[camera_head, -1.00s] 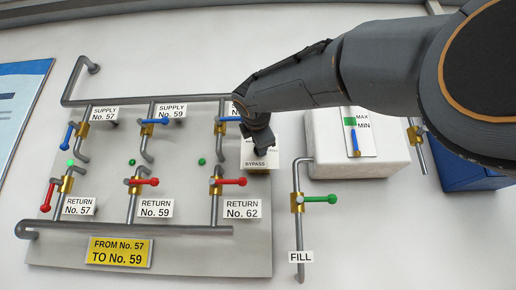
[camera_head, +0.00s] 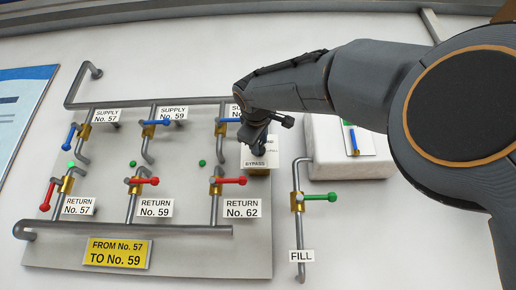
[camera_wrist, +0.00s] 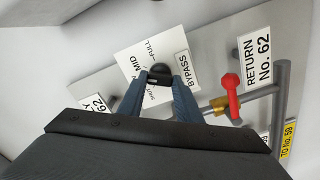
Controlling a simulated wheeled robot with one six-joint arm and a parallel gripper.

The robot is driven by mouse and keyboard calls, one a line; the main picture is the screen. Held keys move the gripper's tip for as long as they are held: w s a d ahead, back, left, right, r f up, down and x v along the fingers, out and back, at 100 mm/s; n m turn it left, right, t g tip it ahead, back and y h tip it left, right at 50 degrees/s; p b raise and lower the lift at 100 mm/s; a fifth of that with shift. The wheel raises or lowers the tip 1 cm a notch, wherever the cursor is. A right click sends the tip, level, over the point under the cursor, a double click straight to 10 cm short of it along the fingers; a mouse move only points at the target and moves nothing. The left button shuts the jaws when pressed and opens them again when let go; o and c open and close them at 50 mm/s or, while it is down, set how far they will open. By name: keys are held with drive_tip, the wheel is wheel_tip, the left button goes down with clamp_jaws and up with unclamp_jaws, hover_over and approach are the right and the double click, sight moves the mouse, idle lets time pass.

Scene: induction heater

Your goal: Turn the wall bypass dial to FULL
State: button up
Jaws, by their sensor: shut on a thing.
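The bypass dial is a dark round knob (camera_wrist: 160,72) on a white plate (camera_wrist: 137,58) with the words MID and FULL printed around it; another word is partly covered. A BYPASS label (camera_wrist: 181,69) sits beside it. My gripper (camera_wrist: 160,78) has its two blue-grey fingers on either side of the knob and is shut on it. The knob's pointer direction is not clear. In the head view my gripper (camera_head: 256,141) is at the plate above the BYPASS label (camera_head: 254,164) and hides the knob.
The RETURN No. 62 valve's red handle (camera_head: 229,181) is close below left of the dial, and a blue supply handle (camera_head: 228,120) is just left. The FILL valve's green handle (camera_head: 320,198) and a white tank (camera_head: 332,160) are to the right.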

drive_tip(key=m+b, duration=0.3)
drive_tip(key=m, duration=0.8)
drive_tip(key=shift+f+m, duration=0.1)
drive_tip(key=shift+m, duration=0.2)
idle(0.4)
drive_tip(key=o, duration=1)
drive_tip(key=shift+o, duration=0.2)
drive_tip(key=shift+s, duration=0.1)
drive_tip(key=s+b, duration=0.3)
drive_tip(key=s, duration=0.4)
drive_tip(key=shift+s+a, duration=0.15)
drive_tip(key=shift+s, duration=0.15)
